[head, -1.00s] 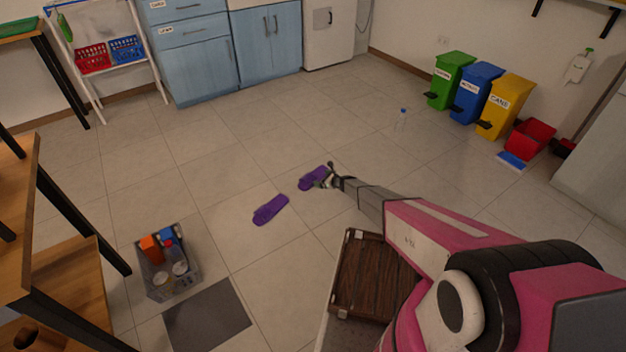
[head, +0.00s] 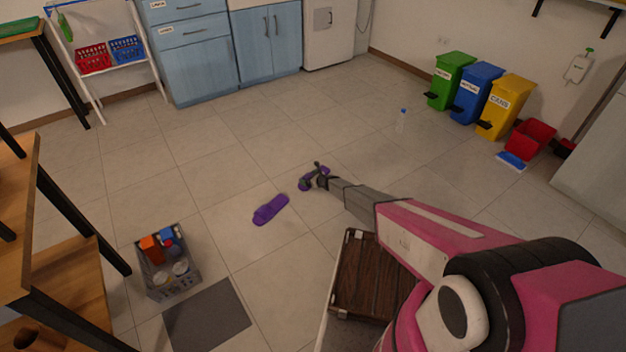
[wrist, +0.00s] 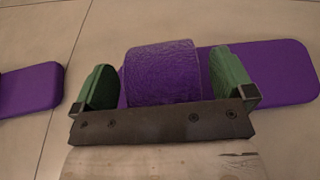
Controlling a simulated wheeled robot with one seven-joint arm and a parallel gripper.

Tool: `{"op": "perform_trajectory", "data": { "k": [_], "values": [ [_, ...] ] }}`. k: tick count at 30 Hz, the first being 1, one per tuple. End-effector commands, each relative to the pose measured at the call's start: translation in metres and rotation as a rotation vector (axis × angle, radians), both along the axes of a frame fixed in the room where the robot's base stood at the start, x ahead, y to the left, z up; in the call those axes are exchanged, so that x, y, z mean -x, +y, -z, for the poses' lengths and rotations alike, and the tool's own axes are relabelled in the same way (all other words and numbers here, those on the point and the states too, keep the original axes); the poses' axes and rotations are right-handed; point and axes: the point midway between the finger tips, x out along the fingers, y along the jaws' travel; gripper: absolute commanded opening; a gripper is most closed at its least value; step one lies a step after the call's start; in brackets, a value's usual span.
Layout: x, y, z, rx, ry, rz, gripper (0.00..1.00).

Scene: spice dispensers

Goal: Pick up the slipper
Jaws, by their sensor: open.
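Two purple slippers lie on the tiled floor. The left slipper (head: 270,210) lies apart from my gripper, and its end shows at the left edge of the wrist view (wrist: 30,90). The right slipper (head: 324,170) is partly hidden behind my gripper (head: 310,178) in the head view. In the wrist view, the green fingers of my gripper (wrist: 165,85) are open, one on each side of the right slipper's raised strap (wrist: 165,70). Small gaps show between the strap and the fingers. The slipper's flat sole (wrist: 280,75) extends to the right.
A grey crate of bottles (head: 168,270) and a dark mat (head: 207,315) are at lower left, beside a wooden shelf unit (head: 70,270). A clear bottle (head: 402,120) stands near the bins. The floor around the slippers is clear.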

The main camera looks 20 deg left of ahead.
Motion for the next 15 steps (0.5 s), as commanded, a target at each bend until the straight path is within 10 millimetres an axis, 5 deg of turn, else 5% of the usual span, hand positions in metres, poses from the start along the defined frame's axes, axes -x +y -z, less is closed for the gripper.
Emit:
{"op": "perform_trajectory", "data": {
  "k": [10, 15],
  "values": [
    [-0.0053, 0.0102, 0.0046, 0.000, 0.000, 0.001, 0.97],
    [-0.0053, 0.0102, 0.0045, 0.000, 0.000, 0.000, 0.48]
  ]
}}
